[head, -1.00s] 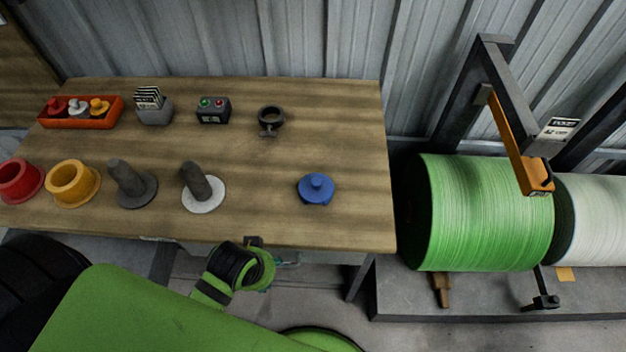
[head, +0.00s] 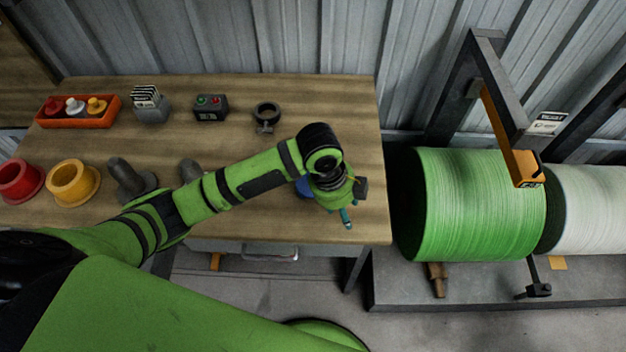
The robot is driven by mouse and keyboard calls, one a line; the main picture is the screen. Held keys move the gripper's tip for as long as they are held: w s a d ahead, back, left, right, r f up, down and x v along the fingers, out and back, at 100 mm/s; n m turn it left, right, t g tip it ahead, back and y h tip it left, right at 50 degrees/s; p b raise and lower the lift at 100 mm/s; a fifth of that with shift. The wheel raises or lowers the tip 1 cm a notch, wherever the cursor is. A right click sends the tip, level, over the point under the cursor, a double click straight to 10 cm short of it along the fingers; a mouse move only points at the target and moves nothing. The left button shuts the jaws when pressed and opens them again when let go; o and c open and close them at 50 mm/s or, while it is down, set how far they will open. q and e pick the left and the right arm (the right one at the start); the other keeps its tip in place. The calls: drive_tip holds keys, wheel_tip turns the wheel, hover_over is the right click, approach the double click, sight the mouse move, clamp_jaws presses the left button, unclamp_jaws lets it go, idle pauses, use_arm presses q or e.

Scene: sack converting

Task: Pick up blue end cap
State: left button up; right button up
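The blue end cap (head: 304,186) lies on the right part of the wooden workbench (head: 225,146). Most of it is hidden behind my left arm's wrist, and only its left edge shows. My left arm comes in from the left and reaches over the bench. My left gripper (head: 350,207) is just right of the cap, by the bench's right front. Its fingers are small and partly covered by the wrist, so I cannot tell whether they are open or touch the cap. My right gripper is not in view.
A black ring clamp (head: 266,117), a button box (head: 210,107), a card holder (head: 149,103) and an orange tray (head: 78,121) stand along the back. Red (head: 20,181) and yellow (head: 73,183) collars and dark posts stand at front left. A green roll (head: 470,204) is right of the bench.

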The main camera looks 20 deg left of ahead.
use_arm(q)
drive_tip(key=w+a+r+m+y, duration=0.1)
drive_tip(key=w+a, duration=0.1)
drive_tip(key=a, duration=0.1)
drive_tip(key=w+a+r+m+y, duration=0.1)
drive_tip(key=w+a+m, duration=0.1)
drive_tip(key=w+a, duration=0.1)
drive_tip(key=w+a+r+m, duration=0.2)
drive_tip(key=a, duration=0.1)
drive_tip(key=shift+w+g+y, duration=0.35)
drive_tip(key=shift+g+y, duration=0.05)
drive_tip(key=shift+w+a+m, duration=0.15)
drive_tip(key=shift+a+m, duration=0.05)
drive_tip(key=shift+m, duration=0.1)
drive_tip(key=shift+f+p, duration=0.3)
drive_tip(key=shift+f, duration=0.05)
wheel_tip(320, 180, down, 5)
drive_tip(key=shift+d+f+p, duration=0.1)
drive_tip(key=shift+f+p, duration=0.1)
drive_tip(key=shift+p, duration=0.85)
drive_tip(key=shift+f, duration=0.3)
clamp_jaws()
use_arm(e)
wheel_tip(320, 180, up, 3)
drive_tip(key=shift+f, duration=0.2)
